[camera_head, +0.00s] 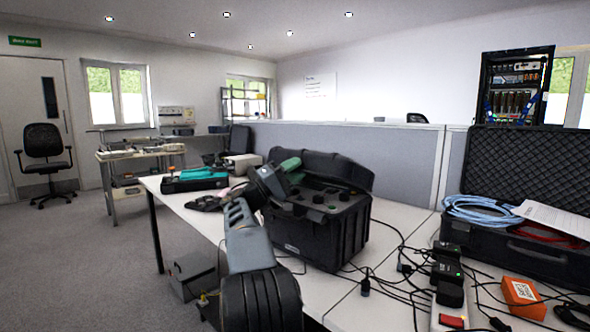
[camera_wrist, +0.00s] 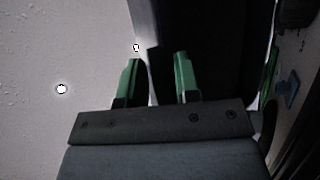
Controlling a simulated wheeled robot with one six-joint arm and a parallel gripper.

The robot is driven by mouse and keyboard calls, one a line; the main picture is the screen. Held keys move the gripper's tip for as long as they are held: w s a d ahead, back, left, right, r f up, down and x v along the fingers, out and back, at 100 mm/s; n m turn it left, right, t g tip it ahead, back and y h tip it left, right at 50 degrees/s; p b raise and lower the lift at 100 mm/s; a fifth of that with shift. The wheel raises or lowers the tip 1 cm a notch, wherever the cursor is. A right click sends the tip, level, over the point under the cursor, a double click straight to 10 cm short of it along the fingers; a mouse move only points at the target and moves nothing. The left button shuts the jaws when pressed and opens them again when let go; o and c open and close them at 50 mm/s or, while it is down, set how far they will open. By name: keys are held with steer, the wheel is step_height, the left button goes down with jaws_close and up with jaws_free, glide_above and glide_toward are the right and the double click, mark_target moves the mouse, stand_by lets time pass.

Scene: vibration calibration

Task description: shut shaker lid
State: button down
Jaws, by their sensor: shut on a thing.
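The shaker (camera_head: 345,232) is a black case with knobs on its top panel, standing on the white table. Its black lid (camera_head: 338,166) is raised at the back, tilted open. My gripper (camera_head: 291,166) has green fingers and is at the left side of the lid. In the wrist view, the gripper (camera_wrist: 157,78) has its two green fingers on either side of a thin edge of the dark lid (camera_wrist: 215,40), shut on it. My arm hides the left part of the shaker.
An open black case (camera_head: 530,165) with a blue cable coil (camera_head: 480,211) stands at the right. Black cables, chargers (camera_head: 447,270) and an orange box (camera_head: 524,297) lie right of the shaker. A teal-topped case (camera_head: 203,178) sits at the table's far left. A grey partition (camera_head: 345,147) stands behind.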

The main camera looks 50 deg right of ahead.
steer(key=shift+s, duration=0.1)
steer(key=c, duration=1.1)
jaws_free()
steer(key=shift+w+a+f, duration=0.2)
steer(key=shift+w+a, duration=0.05)
steer(key=p+v, duration=0.2)
steer(key=v, duration=1.1)
steer(key=shift+a, duration=0.1)
